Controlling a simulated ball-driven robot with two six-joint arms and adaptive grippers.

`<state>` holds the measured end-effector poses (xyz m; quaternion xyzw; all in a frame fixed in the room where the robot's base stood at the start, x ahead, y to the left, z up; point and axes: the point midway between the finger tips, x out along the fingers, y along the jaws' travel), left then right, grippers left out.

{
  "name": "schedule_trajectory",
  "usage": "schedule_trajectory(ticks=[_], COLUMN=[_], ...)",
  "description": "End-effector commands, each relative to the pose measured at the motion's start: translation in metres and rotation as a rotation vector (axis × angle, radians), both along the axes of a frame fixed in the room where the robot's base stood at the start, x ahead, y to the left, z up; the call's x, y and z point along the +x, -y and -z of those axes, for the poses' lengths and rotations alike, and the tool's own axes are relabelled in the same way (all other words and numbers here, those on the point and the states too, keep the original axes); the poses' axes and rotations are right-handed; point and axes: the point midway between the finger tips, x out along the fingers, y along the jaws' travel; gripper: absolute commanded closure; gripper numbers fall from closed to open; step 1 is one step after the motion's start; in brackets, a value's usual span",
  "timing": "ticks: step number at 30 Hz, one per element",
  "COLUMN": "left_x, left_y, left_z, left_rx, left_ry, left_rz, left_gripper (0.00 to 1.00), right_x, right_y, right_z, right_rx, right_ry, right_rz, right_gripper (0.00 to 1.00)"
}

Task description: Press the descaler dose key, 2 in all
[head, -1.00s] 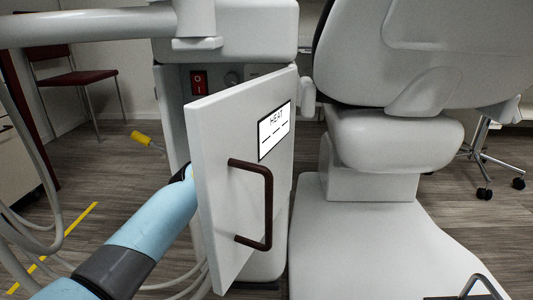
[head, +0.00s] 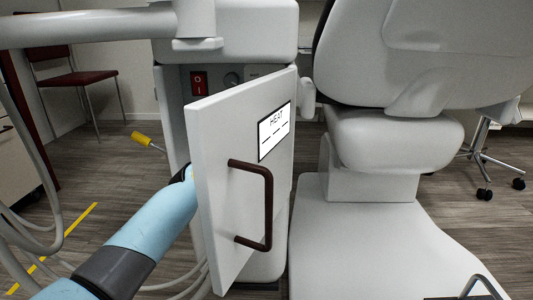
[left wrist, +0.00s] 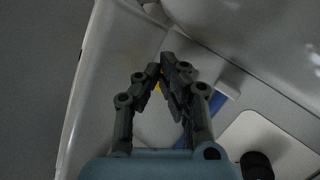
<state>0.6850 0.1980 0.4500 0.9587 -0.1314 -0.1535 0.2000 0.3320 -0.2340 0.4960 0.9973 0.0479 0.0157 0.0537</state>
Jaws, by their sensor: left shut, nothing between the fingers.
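The open white door (head: 218,150) of the cabinet carries a HEAT label (head: 274,131) and a dark brown handle (head: 268,205). My left arm reaches behind this door, which hides my left gripper in the head view. In the left wrist view my left gripper (left wrist: 166,64) is shut and empty, with its fingertips close to a pale surface. A small yellow patch (left wrist: 158,86) shows behind the fingers and a blue piece (left wrist: 222,94) to their right. I cannot tell which part is the descaler dose key, or whether the fingertips touch anything. My right gripper is not in view.
The white dental chair (head: 385,240) fills the right. Grey hoses (head: 28,150) hang at the left, near a yellow-tipped piece (head: 141,137).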

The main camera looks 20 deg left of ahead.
Motion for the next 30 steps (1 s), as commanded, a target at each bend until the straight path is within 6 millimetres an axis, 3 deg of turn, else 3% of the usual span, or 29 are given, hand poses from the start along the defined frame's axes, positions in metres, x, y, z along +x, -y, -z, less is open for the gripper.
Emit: schedule_trajectory(ticks=[30], left_x=[0.0094], left_y=[-0.0027], left_z=[-0.0004], left_rx=[0.000], left_ry=[0.000], left_rz=[0.000], left_gripper=[1.00], right_x=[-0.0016], right_y=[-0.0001], right_z=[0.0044], right_rx=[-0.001], right_ry=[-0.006], right_rz=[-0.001], right_gripper=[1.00])
